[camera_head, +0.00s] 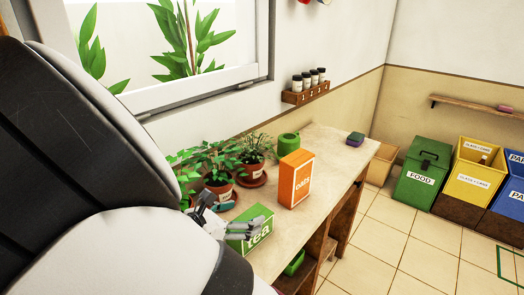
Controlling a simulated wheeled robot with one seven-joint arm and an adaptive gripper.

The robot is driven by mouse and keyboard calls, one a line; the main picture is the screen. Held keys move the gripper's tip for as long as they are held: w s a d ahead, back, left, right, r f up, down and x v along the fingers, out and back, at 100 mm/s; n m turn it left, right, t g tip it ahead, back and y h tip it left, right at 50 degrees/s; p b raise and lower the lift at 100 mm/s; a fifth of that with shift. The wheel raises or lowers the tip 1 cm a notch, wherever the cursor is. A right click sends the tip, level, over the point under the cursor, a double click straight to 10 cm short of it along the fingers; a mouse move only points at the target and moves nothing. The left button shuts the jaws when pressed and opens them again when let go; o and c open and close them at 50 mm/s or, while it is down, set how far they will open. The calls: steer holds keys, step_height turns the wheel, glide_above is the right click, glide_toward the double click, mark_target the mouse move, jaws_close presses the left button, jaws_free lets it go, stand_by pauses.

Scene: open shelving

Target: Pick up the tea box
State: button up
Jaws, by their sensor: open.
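The tea box (260,233) is a green box with a white "tea" label, lying on the wooden counter near its front edge. My gripper (229,225) is at the left side of the tea box, and its fingers cover part of the box. The fingers are spread and hold nothing. Whether a finger touches the box cannot be told from this view. My arm fills the left of the view and hides the near left part of the counter.
An orange oats box (297,180) stands upright behind the tea box. Potted plants (219,170) and a green watering can (288,144) line the wall side. A sponge (355,138) lies at the far end. Bare counter (333,165) lies right of the oats box.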

mark_target(260, 211)
steer(key=x, duration=0.5)
steer(key=shift+d+f, duration=0.15)
steer(key=shift+d, duration=0.25)
steer(key=c, duration=1.3)
